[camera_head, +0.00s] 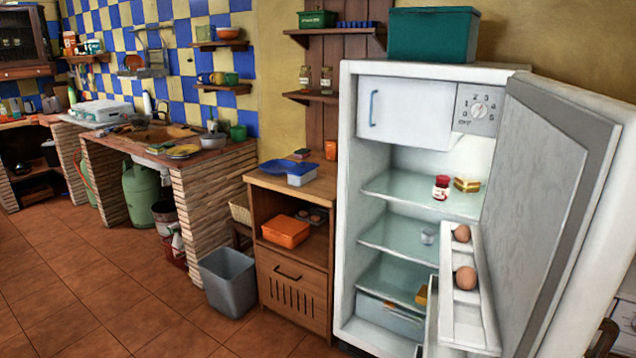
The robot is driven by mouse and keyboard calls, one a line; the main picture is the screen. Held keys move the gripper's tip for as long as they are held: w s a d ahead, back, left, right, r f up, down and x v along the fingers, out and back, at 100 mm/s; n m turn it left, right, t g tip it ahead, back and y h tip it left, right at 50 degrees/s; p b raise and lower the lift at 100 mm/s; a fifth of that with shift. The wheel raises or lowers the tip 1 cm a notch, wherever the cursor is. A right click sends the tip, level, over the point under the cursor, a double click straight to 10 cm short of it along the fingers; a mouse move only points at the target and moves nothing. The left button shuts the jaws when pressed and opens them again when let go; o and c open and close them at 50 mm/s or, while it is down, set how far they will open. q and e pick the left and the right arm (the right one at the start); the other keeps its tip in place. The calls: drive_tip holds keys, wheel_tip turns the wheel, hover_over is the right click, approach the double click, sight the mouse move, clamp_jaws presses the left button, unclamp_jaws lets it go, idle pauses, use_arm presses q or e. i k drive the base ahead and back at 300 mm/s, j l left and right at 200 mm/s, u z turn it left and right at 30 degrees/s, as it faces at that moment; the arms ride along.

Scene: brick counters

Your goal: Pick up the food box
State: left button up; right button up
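Several box-like things are in view, and I cannot tell which one is the food box. A small white box with a blue lid (302,175) stands on the wooden cabinet left of the fridge. An orange box (286,231) sits on the open shelf of that cabinet. A large dark green box (432,35) stands on top of the fridge. A smaller green box (317,19) is on the upper wall shelf. Neither of my grippers shows in the head view.
The fridge (348,200) stands with its door (545,190) open to the right. It holds a red-lidded jar (441,188); eggs (465,278) sit in the door rack. A grey bin (229,282) stands left of the cabinet (292,287). The tiled floor (100,290) is clear at the front left.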

sight(297, 181)
drive_tip(key=i+j+z, duration=0.35)
drive_tip(key=j, duration=0.3)
drive_tip(key=i+j+z, duration=0.35)
drive_tip(key=j, duration=0.4)
drive_tip(key=i+j+z, duration=0.2)
drive_tip(key=j, duration=0.2)
drive_tip(key=i+j+z, duration=0.2)
drive_tip(key=i+j, duration=0.15)
drive_tip(key=j, duration=0.25)
drive_tip(key=i+j+z, duration=0.1)
drive_tip(key=j, duration=0.25)
drive_tip(key=i+j+z, duration=0.25)
drive_tip(key=j, duration=0.45)
drive_tip(key=i+j+z, duration=0.1)
drive_tip(key=j, duration=0.25)
drive_tip(key=i+j+z, duration=0.1)
drive_tip(key=j, duration=0.25)
drive_tip(key=i, duration=0.1)
